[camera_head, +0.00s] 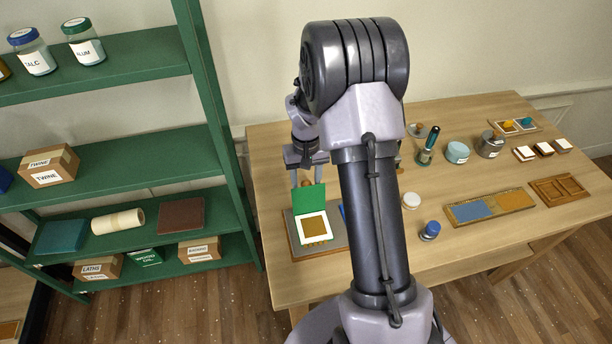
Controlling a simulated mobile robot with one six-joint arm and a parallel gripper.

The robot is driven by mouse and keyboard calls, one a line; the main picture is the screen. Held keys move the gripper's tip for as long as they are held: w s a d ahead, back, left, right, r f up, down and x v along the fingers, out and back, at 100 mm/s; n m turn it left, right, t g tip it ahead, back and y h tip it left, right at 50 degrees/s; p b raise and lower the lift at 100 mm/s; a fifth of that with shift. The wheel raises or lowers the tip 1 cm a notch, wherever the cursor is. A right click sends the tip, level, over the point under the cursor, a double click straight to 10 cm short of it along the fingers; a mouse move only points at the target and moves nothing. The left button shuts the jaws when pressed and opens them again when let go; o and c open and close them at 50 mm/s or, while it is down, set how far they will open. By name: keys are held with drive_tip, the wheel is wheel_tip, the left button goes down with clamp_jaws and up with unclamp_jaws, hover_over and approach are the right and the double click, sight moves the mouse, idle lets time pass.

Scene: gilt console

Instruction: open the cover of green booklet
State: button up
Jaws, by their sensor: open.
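The green booklet (314,228) is on a grey board with a wooden edge (300,250) at the table's front left. Its green cover (309,198) is swung back toward the far side. A white page with a brown square shows below it. I cannot tell whether the cover lies flat or stands tilted. My gripper (306,178) is just beyond the cover's far edge, its fingers apart and pointing down. A small brown round thing shows between the fingers. I cannot tell whether a finger touches the cover. My arm hides the board's right part.
Right of my arm on the wooden table (400,255) are a white round lid (411,200), a blue-capped jar (430,231) and a tray with blue and orange panels (490,207). Green shelves (215,130) rise at left.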

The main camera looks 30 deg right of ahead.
wheel_tip(320, 180, up, 17)
drive_tip(key=p, duration=0.4)
drive_tip(key=shift+r, duration=0.2)
